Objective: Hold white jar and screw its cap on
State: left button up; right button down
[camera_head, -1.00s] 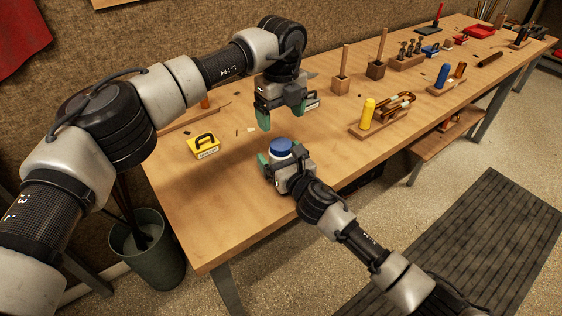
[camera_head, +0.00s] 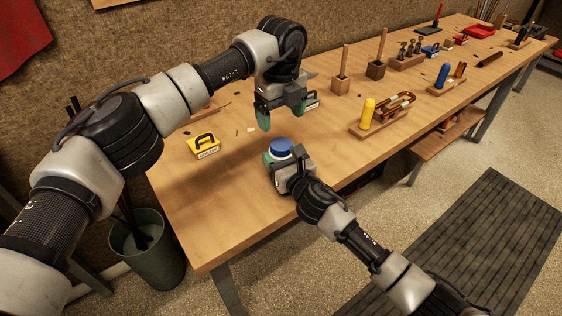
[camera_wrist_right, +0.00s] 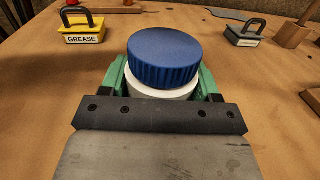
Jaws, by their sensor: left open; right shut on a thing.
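The white jar (camera_wrist_right: 162,91) stands on the wooden bench, mostly hidden behind my right gripper. A ribbed blue cap (camera_wrist_right: 163,58) sits on top of the jar; it also shows in the head view (camera_head: 281,147). Whether its thread is engaged I cannot tell. My right gripper (camera_head: 277,161) is shut around the jar, with green fingers on both sides below the cap in the right wrist view (camera_wrist_right: 163,88). My left gripper (camera_head: 277,117) is open and empty, above and just behind the cap, with its green fingers pointing down.
A yellow box labelled GREASE (camera_head: 204,145) stands to the left on the bench, and a grey labelled box (camera_wrist_right: 243,33) behind. A wooden rack with a yellow-handled tool (camera_head: 367,113) stands to the right. Wooden blocks with upright rods (camera_head: 341,84) are behind. The bench's front edge is near.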

aim_at(281, 144)
pick_arm(q)
jog(key=shift+f, duration=4)
jog(key=c, duration=0.9)
jog(key=m, duration=0.6)
jog(key=shift+m, duration=0.3)
jog(key=shift+c, duration=0.3)
jog(key=o, duration=1)
